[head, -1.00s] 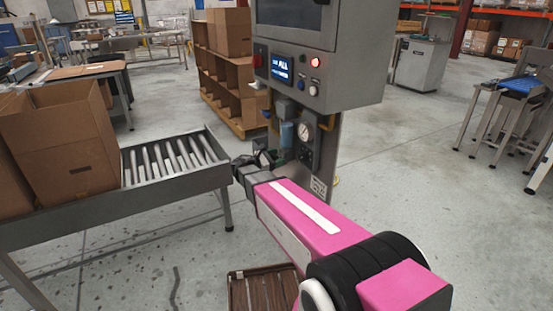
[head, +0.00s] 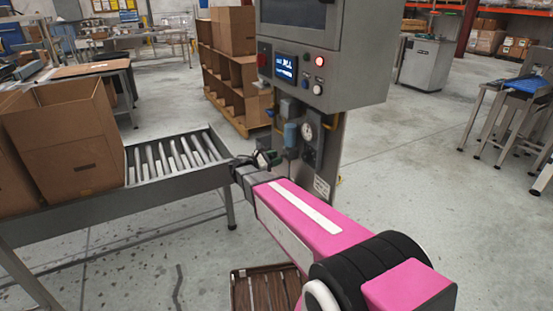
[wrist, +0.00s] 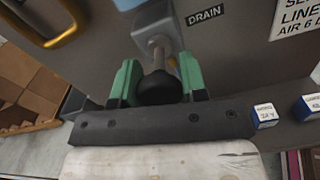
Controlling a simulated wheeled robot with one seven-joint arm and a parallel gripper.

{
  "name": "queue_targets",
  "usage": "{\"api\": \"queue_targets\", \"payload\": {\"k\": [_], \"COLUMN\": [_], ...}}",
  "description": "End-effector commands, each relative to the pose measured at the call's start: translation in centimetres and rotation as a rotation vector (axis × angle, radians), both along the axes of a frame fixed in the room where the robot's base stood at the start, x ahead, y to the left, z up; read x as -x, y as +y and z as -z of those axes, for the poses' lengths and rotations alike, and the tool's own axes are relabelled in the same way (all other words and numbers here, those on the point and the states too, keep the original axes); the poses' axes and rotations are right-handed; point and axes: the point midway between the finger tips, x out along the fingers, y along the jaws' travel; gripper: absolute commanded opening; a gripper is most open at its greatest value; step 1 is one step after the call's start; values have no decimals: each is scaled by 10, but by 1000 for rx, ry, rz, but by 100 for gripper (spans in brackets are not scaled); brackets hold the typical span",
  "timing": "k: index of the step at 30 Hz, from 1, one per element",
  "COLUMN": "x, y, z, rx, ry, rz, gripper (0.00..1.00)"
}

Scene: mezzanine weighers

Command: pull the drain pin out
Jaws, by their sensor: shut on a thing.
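The drain pin shows in the wrist view as a round black knob (wrist: 160,90) on a grey metal stem. The stem runs to a square metal block (wrist: 156,27) on the grey panel, beside a DRAIN label (wrist: 205,13). My gripper (wrist: 158,78) has green fingers on either side of the knob and is shut on it. In the head view my gripper (head: 266,158) is small, at the lower part of the grey column, left of the gauge. The pin cannot be made out there, and whether its inner end is still in the block is hidden.
A round gauge (head: 307,133) and a blue cylinder (head: 290,134) are close to the right of my gripper. A control cabinet (head: 345,70) overhangs them. A roller conveyor (head: 205,170) with cardboard boxes stands left. A yellow handle (wrist: 50,30) is near the fingers.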

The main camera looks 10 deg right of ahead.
Motion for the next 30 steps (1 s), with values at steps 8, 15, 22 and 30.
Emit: {"api": "queue_targets", "payload": {"k": [8,15,22,30], "x": [1,3,14,28], "y": [2,9,44,87], "z": [0,0,0,0], "rx": [-1,-1,0,-1], "ry": [0,0,0,0], "rz": [-2,-3,-5,-4], "gripper": [65,65,65,65]}}
